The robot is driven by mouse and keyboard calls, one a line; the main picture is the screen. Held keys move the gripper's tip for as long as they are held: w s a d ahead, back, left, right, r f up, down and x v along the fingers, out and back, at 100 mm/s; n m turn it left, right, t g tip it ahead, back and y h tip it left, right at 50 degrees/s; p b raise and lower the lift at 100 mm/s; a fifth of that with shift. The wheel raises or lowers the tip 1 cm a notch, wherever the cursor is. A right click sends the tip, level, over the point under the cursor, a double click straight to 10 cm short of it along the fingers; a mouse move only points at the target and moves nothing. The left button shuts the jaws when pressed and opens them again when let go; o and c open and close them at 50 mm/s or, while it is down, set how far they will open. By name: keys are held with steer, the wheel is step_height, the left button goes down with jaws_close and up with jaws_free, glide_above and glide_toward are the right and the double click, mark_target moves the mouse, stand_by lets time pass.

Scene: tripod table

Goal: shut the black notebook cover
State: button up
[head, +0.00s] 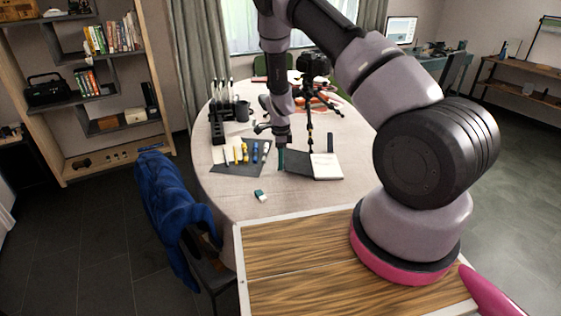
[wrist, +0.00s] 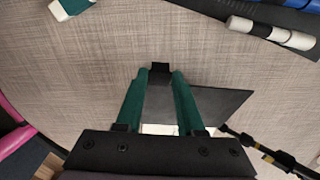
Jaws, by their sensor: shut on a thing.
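The notebook lies open on the round table, with its black cover (head: 298,162) spread to the left and its white pages (head: 326,166) to the right. My gripper (head: 282,160) is at the cover's left edge, pointing down. In the wrist view, the teal fingers of my gripper (wrist: 160,76) are close together with a small black piece between their tips. They are shut on the edge of the black cover, which also shows in the wrist view (wrist: 222,103). The fingers hide part of the cover and most of the pages there.
A dark mat (head: 228,169) with several markers lies left of the notebook. A teal and white eraser (head: 260,196) lies in front on the tablecloth. A small tripod with a black camera (head: 314,65) stands behind the notebook. The cloth around the eraser is clear.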

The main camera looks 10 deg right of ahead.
steer(key=shift+r, duration=0.1)
steer(key=shift+s+d+r, duration=0.1)
steer(key=shift+d+r, duration=0.2)
steer(key=shift+r, duration=0.45)
steer(key=shift+d+r, duration=0.3)
steer(key=shift+r, duration=0.45)
steer(key=shift+s+d+r, duration=0.1)
steer(key=shift+d+r, duration=0.15)
steer(key=shift+r, duration=0.15)
steer(key=shift+d+r, duration=0.1)
steer(key=shift+s+d+r, duration=0.1)
steer(key=shift+d+r, duration=0.45)
steer(key=shift+r, duration=0.2)
steer(key=shift+s+d+r, duration=0.15)
steer(key=shift+d+r, duration=0.55)
steer(key=shift+d, duration=0.15)
steer(key=shift+s+d+r, duration=0.15)
steer(key=shift+d+r, duration=0.55)
steer(key=shift+d, duration=0.2)
